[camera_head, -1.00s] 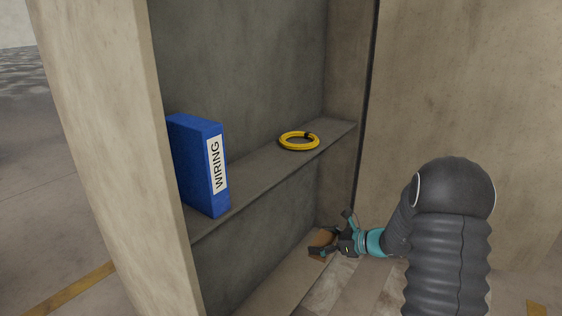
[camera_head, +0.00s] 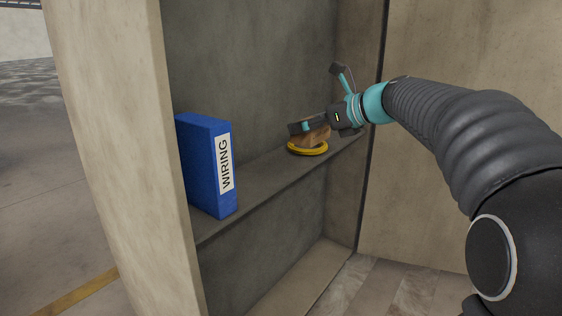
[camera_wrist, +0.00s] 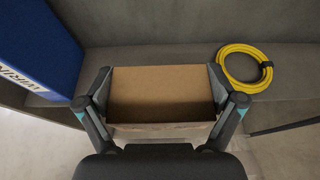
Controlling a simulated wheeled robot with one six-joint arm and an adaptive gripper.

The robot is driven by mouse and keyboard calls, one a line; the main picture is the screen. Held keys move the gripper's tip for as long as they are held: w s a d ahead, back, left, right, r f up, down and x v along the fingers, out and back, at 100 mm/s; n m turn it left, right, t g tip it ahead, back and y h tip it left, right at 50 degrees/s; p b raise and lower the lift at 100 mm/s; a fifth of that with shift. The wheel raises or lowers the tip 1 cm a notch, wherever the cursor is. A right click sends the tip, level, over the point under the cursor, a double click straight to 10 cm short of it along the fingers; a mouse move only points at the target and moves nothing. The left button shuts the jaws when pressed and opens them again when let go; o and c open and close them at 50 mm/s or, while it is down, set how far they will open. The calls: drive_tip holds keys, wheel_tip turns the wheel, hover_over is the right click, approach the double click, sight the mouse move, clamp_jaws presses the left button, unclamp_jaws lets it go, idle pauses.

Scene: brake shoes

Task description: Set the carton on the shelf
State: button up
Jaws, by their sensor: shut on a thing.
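The carton (camera_wrist: 160,97) is a small brown box held between the two fingers of my gripper (camera_wrist: 162,100) in the wrist view. In the head view my gripper (camera_head: 318,128) is at shelf height near the right end of the shelf (camera_head: 267,180), with the carton (camera_head: 313,138) partly hidden behind a finger. In the wrist view the carton is in front of the shelf (camera_wrist: 145,60), between the binder and the yellow coil. Whether it touches the shelf I cannot tell.
A blue binder (camera_head: 206,165) labelled WIRING stands on the shelf at the left. A coil of yellow cable (camera_head: 308,149) lies on the shelf at the right; it also shows in the wrist view (camera_wrist: 224,66). The shelf between them is clear. Cabinet walls enclose both sides.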

drive_tip(key=b, duration=0.2)
hover_over(264, 175)
wheel_tip(264, 175, down, 7)
drive_tip(key=shift+r, duration=0.15)
drive_tip(key=shift+f+b, duration=0.65)
drive_tip(key=shift+f, duration=1.35)
drive_tip(key=shift+f, duration=0.1)
drive_tip(key=o, duration=0.8)
